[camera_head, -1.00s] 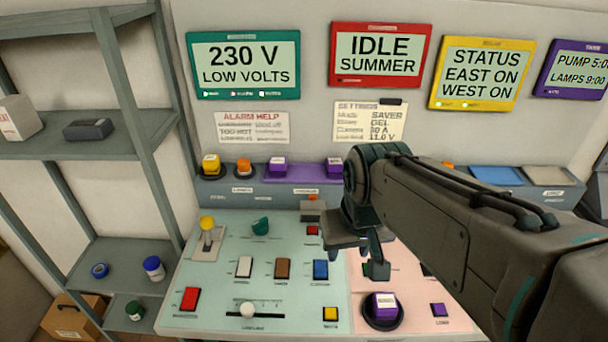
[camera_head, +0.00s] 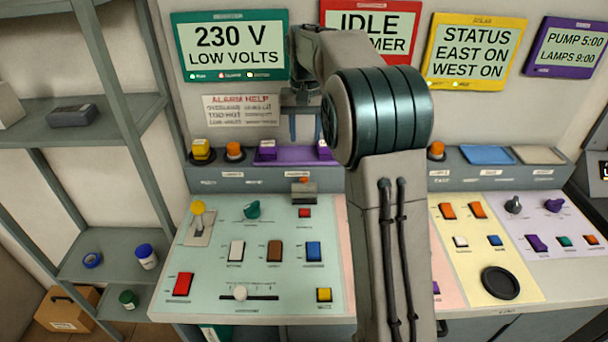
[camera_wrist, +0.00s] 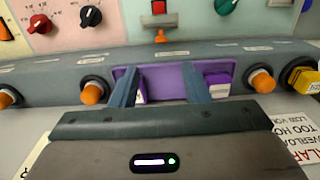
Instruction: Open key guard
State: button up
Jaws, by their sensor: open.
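I take the key guard (camera_head: 303,192) to be the small grey box with an orange piece at its back, at the top of the pale green panel. In the wrist view the grey box (camera_wrist: 158,19) is at the top, with the orange piece (camera_wrist: 160,36) on its near side. My gripper (camera_head: 304,138) is open and empty, above the ledge behind the guard and apart from it. In the wrist view its two fingers (camera_wrist: 159,72) stand apart in front of the purple tray. Whether the guard is up or down is unclear.
The purple tray (camera_head: 295,155) on the ledge holds purple blocks (camera_head: 267,150) close to my fingers. Orange knobs (camera_head: 234,150) and a yellow block (camera_head: 201,148) stand along the ledge. A teal knob (camera_head: 252,210) and a red button (camera_head: 305,213) are near the guard. My arm hides the pink panel's middle.

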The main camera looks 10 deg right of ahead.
aim_at(304, 190)
jog(key=f, duration=0.9)
jog(key=f+p, duration=0.1)
jog(key=f, duration=0.4)
jog(key=shift+w, duration=0.35)
